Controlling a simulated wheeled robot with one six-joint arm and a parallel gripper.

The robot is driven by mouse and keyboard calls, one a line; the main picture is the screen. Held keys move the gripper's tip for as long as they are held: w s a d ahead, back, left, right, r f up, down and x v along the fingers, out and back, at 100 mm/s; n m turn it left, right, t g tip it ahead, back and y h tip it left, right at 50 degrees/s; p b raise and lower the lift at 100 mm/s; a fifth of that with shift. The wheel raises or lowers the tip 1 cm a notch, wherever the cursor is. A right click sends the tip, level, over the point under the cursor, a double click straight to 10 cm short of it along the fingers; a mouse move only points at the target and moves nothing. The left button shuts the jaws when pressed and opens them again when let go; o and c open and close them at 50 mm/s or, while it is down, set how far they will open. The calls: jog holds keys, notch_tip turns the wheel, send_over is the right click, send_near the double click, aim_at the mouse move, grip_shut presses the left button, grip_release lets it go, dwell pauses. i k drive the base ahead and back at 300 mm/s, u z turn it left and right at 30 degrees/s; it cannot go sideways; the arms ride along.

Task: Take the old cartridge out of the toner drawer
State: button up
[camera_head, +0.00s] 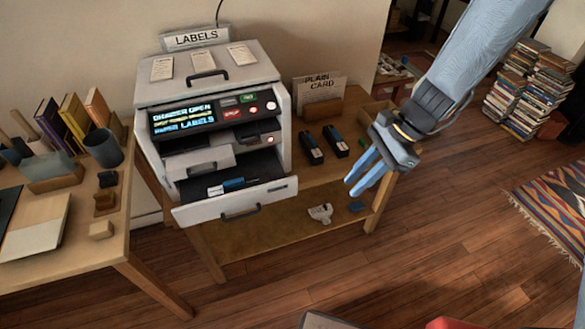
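The label printer (283,110) stands on a wooden table, its screen lit with "DRAWER OPEN" among other words. Its lowest drawer (240,205) is pulled out toward me. A dark cartridge with blue and pale parts (233,184) lies inside this drawer, partly hidden by the front panel. My gripper (353,188) hangs to the right of the drawer, near the table's front right corner, apart from the printer. Its two blue fingers point down and left with a narrow gap between them, and nothing shows between them.
Two dark cartridges, one left (311,148) and one right (335,140), stand on the table right of the printer. A smaller tray (205,163) juts out above the drawer. A pale item (320,213) and a blue one (356,207) lie on the lower shelf. A desk (125,245) stands left.

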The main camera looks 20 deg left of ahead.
aim_at(239, 184)
jog(key=z, duration=1.15)
jog(key=k, duration=1.15)
jog(key=u, duration=1.35)
jog(key=i, duration=1)
